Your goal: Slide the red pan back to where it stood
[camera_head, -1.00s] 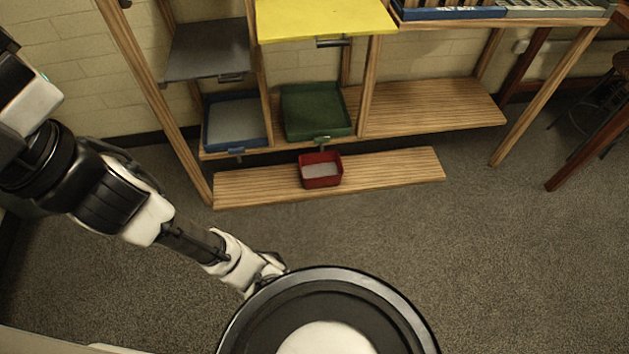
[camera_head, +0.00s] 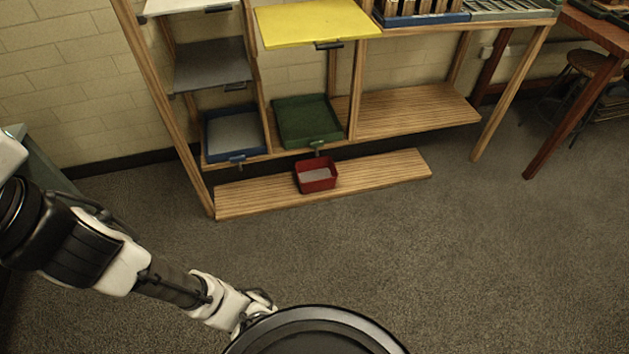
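The red pan (camera_head: 317,187) is a small open box with a pale bottom. It sits near the middle of the low wooden plank (camera_head: 385,171) at the foot of the rack. My gripper (camera_head: 262,303) is at the lower middle of the view, well this side of the plank and apart from the pan. My own round body part partly hides it, so I cannot see whether its fingers are open or shut.
The wooden rack holds a blue tray (camera_head: 237,158), a green tray (camera_head: 308,143), a grey tray (camera_head: 210,89) and a yellow sheet (camera_head: 316,24). The lower shelf's right bay (camera_head: 415,105) is bare. A red-brown table leg (camera_head: 570,117) stands at right. The carpet (camera_head: 430,260) before the plank is clear.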

